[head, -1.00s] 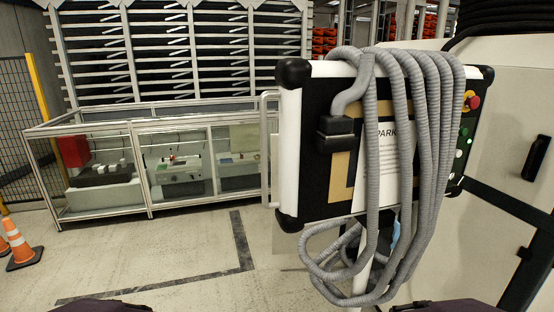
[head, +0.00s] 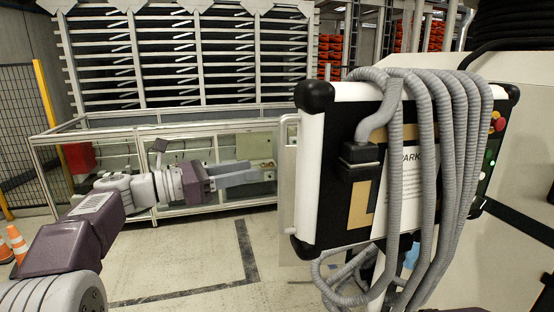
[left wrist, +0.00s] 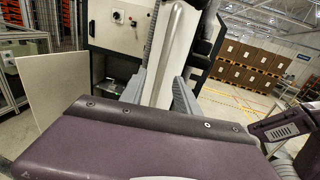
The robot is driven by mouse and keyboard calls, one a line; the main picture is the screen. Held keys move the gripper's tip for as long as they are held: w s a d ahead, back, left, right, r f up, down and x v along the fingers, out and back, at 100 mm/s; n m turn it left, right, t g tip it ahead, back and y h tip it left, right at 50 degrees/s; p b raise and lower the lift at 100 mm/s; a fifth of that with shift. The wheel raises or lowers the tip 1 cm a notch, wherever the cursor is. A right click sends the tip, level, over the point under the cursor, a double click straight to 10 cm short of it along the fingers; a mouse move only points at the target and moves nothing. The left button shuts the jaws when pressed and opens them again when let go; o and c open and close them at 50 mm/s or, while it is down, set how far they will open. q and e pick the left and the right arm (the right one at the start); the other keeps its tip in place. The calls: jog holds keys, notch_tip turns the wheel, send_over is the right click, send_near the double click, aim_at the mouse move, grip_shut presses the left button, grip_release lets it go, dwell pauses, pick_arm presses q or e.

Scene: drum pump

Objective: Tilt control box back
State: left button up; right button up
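The control box (head: 336,200) is a black panel box with white sides and black corner caps. It stands at the right of the head view, slightly tilted. Grey corrugated hose (head: 425,130) is draped over it and hides much of its face. A pale handle (head: 284,160) runs down its left side. My left gripper (head: 250,172) reaches in from the left, its fingers pointing at that handle and just short of it in the picture. In the left wrist view its grey fingers (left wrist: 160,88) are apart, with the white side and handle (left wrist: 174,35) between or beyond them; contact cannot be told. My right gripper is out of view.
A glass-sided case (head: 110,150) stands behind my left arm. A large pale machine body (head: 525,165) is close behind the box at the right. An orange cone (head: 17,243) is at far left. Open floor (head: 190,265) lies left of the box.

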aim_at(279, 164)
pick_arm(q)
jog(key=p+x, duration=0.3)
jog(key=x, duration=0.5)
jog(key=shift+d+r, duration=0.15)
jog(key=shift+d, duration=0.65)
jog(key=shift+w, duration=0.1)
grip_shut()
dwell(0.5)
